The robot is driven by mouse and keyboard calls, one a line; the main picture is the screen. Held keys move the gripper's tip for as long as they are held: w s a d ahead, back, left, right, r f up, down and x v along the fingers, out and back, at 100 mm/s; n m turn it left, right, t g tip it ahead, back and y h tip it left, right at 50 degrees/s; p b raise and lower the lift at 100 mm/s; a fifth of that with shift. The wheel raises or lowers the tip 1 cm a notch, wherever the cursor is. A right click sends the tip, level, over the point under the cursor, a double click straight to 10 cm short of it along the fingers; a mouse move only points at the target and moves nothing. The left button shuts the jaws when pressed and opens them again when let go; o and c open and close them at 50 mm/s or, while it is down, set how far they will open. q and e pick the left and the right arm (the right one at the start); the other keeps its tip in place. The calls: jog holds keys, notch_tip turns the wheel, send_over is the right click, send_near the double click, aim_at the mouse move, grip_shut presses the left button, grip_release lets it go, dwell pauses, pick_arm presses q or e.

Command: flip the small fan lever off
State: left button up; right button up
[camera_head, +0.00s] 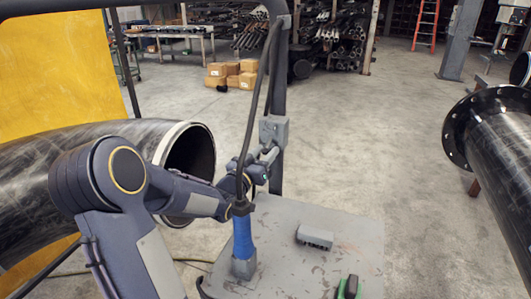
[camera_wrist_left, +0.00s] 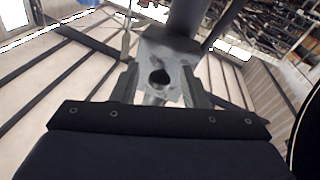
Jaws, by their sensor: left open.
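A small grey switch box (camera_head: 273,131) is fixed to the dark upright post of the cart in the head view. In the left wrist view the grey box (camera_wrist_left: 168,49) fills the space ahead, with a dark round spot on its face. I cannot make out the fan lever clearly in either view. My left gripper (camera_head: 268,157) is just below and in front of the box. In the left wrist view its two fingers stand apart (camera_wrist_left: 161,90), one on each side of the box's lower part; I cannot tell whether they touch it. My right gripper is not in view.
A grey cart top (camera_head: 350,235) below the arm carries a grey block (camera_head: 315,237) and a green and black item (camera_head: 348,288). A blue-sleeved tool (camera_head: 243,235) with a cable stands close to my left arm. Large pipes flank the cart; the floor behind is open.

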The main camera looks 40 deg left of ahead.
pick_arm(q)
jog(key=s+b, duration=0.1)
jog(key=s, duration=0.5)
jog(key=shift+s+d+f, duration=0.4)
jog(key=shift+d+f, duration=0.05)
jog(key=shift+r, duration=0.15)
